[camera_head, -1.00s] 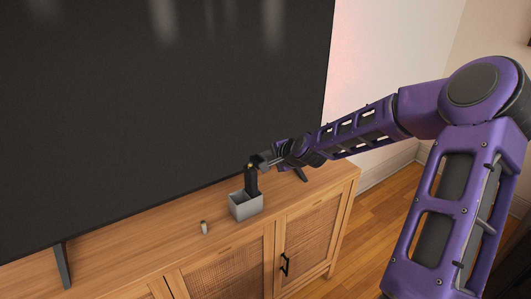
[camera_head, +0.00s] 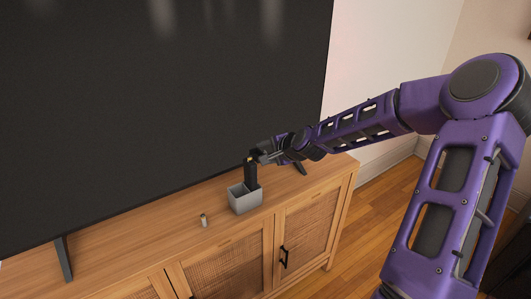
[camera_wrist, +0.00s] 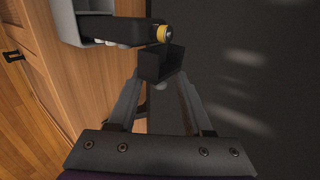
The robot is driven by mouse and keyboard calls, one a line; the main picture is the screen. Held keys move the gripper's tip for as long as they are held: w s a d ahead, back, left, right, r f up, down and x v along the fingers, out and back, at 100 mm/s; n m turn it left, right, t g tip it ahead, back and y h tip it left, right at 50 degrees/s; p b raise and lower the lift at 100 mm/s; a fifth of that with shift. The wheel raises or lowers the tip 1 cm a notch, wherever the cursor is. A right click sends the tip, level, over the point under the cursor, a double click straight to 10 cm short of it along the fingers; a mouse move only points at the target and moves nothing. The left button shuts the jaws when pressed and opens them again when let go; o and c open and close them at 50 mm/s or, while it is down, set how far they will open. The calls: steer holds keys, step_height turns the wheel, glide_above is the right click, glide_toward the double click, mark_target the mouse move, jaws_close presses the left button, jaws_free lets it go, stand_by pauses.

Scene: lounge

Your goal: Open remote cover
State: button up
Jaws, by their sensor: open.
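The black remote (camera_head: 250,178) stands in a small grey holder (camera_head: 246,203) on the wooden cabinet. In the wrist view the remote (camera_wrist: 112,29) sticks out of the holder (camera_wrist: 62,25), and a yellow-banded battery end (camera_wrist: 162,32) shows at its tip. A dark hollow piece, seemingly the remote's cover (camera_wrist: 160,64), stands out from that end. I cannot tell how it joins the remote. My gripper (camera_wrist: 160,82) is open, with its fingertips close to either side of this piece. In the head view my gripper (camera_head: 261,157) is at the remote's top.
A small loose battery (camera_head: 203,220) stands on the cabinet top (camera_head: 130,243), left of the holder. A large dark television screen (camera_head: 150,100) rises close behind, with a stand foot (camera_head: 63,260) at left.

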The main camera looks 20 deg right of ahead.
steer(key=v, duration=1.7)
steer(key=shift+s+d, duration=0.15)
